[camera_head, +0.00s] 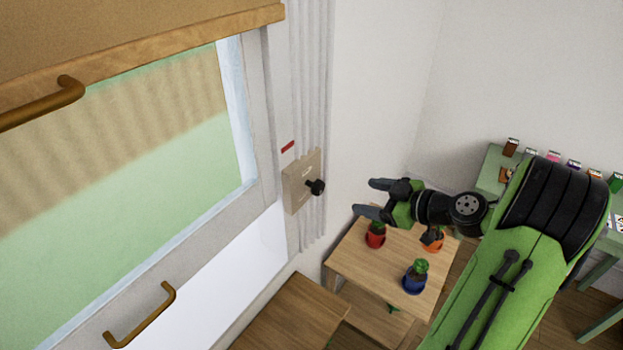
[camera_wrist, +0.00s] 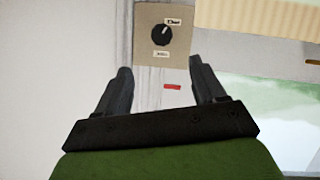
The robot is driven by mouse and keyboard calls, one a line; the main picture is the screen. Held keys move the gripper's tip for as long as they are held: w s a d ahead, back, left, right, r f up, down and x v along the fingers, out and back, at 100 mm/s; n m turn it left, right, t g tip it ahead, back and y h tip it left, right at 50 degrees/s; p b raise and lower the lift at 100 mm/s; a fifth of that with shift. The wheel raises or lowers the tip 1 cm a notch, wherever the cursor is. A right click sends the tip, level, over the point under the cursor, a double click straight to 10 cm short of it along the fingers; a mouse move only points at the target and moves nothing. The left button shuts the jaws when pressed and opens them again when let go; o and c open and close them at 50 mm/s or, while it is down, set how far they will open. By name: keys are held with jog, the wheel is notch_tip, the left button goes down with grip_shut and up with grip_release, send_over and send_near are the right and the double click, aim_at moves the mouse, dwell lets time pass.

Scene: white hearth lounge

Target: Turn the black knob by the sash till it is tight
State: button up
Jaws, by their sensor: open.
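The black knob (camera_head: 316,187) sticks out from a beige plate (camera_head: 296,189) on the wall beside the window sash (camera_head: 262,110). In the wrist view the knob (camera_wrist: 162,36) is round with a light pointer mark, between two small labels on the plate (camera_wrist: 181,17). The label text is too small to read surely. My gripper (camera_head: 366,199) is open and empty, to the right of the knob in the head view and apart from it. In the wrist view its two fingertips (camera_wrist: 160,66) point toward the plate, with the knob beyond them. Nothing hides the knob.
A red tag (camera_head: 287,147) is on the frame near the plate. A small wooden table (camera_head: 350,258) with potted plants stands below my gripper. Brass handles (camera_head: 142,318) are on the window. A green shelf (camera_head: 490,165) with small items is at right.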

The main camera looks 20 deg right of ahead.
aim_at(321, 189)
jog(key=p+x, duration=0.3)
jog(key=x, duration=1.2)
jog(key=shift+w+a, duration=0.3)
jog(key=c, duration=1)
jog(key=shift+c, duration=0.2)
